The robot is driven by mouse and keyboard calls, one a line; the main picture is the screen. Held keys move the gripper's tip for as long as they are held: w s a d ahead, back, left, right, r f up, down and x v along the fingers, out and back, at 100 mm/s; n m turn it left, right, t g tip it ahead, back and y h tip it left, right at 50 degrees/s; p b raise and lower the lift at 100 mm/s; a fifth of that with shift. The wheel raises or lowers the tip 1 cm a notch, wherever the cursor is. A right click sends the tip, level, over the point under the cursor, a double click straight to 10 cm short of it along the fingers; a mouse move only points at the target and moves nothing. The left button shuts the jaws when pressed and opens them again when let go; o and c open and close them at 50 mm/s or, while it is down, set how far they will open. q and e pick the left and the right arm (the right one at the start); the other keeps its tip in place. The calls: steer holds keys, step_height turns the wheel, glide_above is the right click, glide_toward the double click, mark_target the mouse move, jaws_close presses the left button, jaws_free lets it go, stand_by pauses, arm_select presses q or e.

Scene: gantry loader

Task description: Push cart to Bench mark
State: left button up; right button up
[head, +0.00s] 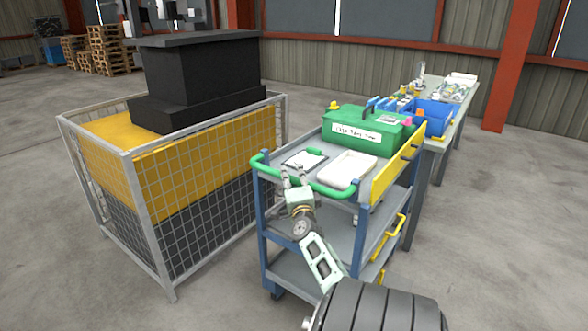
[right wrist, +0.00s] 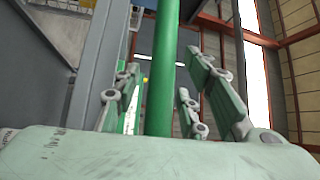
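The cart (head: 318,222) is a grey and blue shelf trolley with a green push handle (head: 332,190) along its near end. My right gripper (head: 294,176) is at the left part of that handle. In the right wrist view the green handle bar (right wrist: 161,70) stands between the fingers of my right gripper (right wrist: 165,92), with gaps on both sides, so it looks open around the bar. My left gripper is not in view. A grey bench (head: 436,142) stands beyond the cart. I cannot make out a floor mark by it.
A green toolbox (head: 367,130), a white tray (head: 346,170) and a clipboard (head: 304,159) are on the cart's top. A fenced yellow and black machine (head: 180,170) stands close to the left. Blue bins (head: 434,114) are on the bench. Floor to the right (head: 510,230) is clear.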

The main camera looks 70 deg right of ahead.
steer(key=v, duration=1.2)
